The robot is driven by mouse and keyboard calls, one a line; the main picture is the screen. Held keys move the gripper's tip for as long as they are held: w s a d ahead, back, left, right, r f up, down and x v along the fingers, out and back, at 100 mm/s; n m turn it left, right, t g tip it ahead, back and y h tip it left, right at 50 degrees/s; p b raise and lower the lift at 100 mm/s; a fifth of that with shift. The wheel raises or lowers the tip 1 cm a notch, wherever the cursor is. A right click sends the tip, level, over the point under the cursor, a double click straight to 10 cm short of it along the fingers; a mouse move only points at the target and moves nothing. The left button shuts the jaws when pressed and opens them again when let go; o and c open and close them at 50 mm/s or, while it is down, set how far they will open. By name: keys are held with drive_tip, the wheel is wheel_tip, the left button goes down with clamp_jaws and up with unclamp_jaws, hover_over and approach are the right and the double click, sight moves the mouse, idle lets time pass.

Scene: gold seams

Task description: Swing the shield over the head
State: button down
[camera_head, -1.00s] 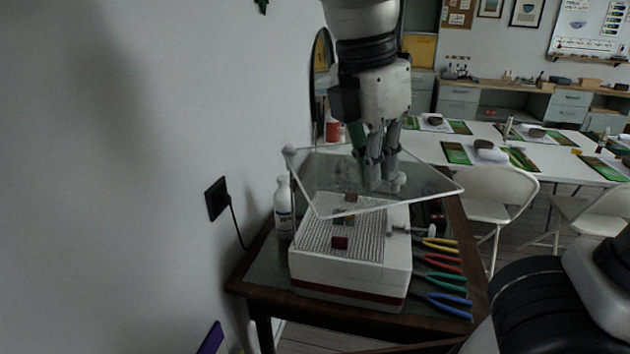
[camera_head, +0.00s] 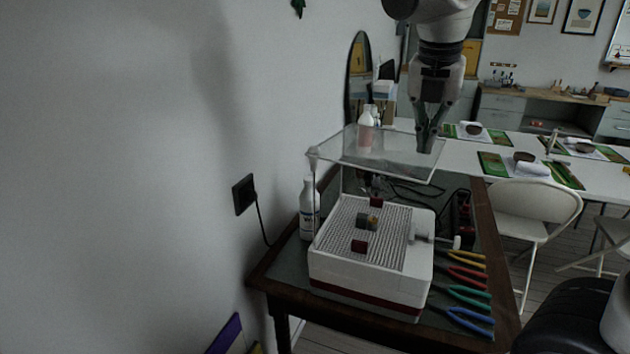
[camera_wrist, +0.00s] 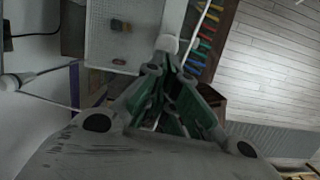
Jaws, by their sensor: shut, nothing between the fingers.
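The shield (camera_head: 375,152) is a clear panel with a pale frame, hinged on a post at its left corner. In the head view it stands raised and tilted above the white grinder (camera_head: 365,282). The head (camera_head: 421,230), a small white cylinder, sits at the right side of the grinder's grid top. My gripper (camera_head: 427,148) is shut and empty, pointing down at the shield's right end; I cannot tell whether it touches. In the wrist view my fingertips (camera_wrist: 163,68) are close to a white rounded piece (camera_wrist: 167,43), which I cannot identify for sure.
Small coloured blocks (camera_head: 368,222) sit on the grid top. A white bottle (camera_head: 308,210) stands left of the grinder by the wall. Several coloured pliers (camera_head: 465,296) lie along the table's right edge. A white chair (camera_head: 535,208) and a long table stand beyond.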

drive_tip(key=shift+w+d, duration=0.1)
drive_tip(key=shift+w, duration=1.25)
